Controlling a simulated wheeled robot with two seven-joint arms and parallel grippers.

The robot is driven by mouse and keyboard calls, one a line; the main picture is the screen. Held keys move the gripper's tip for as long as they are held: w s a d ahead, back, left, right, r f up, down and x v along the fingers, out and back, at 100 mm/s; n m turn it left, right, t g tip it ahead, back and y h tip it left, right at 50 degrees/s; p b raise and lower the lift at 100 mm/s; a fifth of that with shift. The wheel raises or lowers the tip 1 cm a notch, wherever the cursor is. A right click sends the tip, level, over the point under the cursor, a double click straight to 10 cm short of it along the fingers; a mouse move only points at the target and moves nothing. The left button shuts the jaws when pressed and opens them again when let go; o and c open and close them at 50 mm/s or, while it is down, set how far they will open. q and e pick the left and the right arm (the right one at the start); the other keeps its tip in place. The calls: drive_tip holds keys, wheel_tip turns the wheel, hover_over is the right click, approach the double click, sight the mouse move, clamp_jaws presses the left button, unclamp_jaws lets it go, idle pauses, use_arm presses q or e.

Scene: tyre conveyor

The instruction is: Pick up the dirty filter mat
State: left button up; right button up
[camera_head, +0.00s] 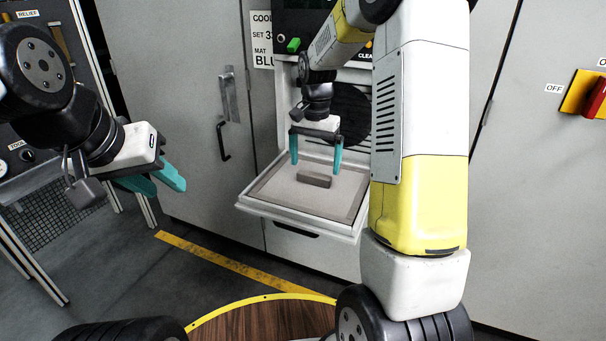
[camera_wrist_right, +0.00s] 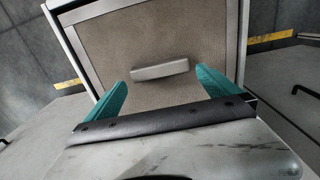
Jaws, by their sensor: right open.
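The dirty filter mat (camera_head: 283,196) is a flat brownish-grey sheet lying in a pulled-out white tray (camera_head: 345,230). A grey bar handle (camera_head: 314,180) stands out from the mat's middle. The mat (camera_wrist_right: 150,35) and its handle (camera_wrist_right: 160,69) also show in the right wrist view. My right gripper (camera_head: 316,167) is open and empty, pointing down above the handle, with its teal fingers spread on either side of it. My left gripper (camera_head: 163,188) hangs at the left, away from the tray; its fingers overlap in view, so I cannot tell their opening.
The tray juts out from a grey cabinet with a dark round grille (camera_head: 352,112) behind it. A grey door with a black handle (camera_head: 222,140) is left of it. A red and yellow switch (camera_head: 590,95) is at the far right. The floor bears a yellow line (camera_head: 225,262).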

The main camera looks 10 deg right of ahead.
sight(314, 174)
wheel_tip(314, 174, down, 4)
drive_tip(key=shift+s+a+r, duration=0.1)
drive_tip(key=shift+a+r, duration=0.05)
drive_tip(key=shift+r, duration=0.1)
drive_tip(key=c, duration=1.2)
drive_tip(key=shift+r, duration=0.15)
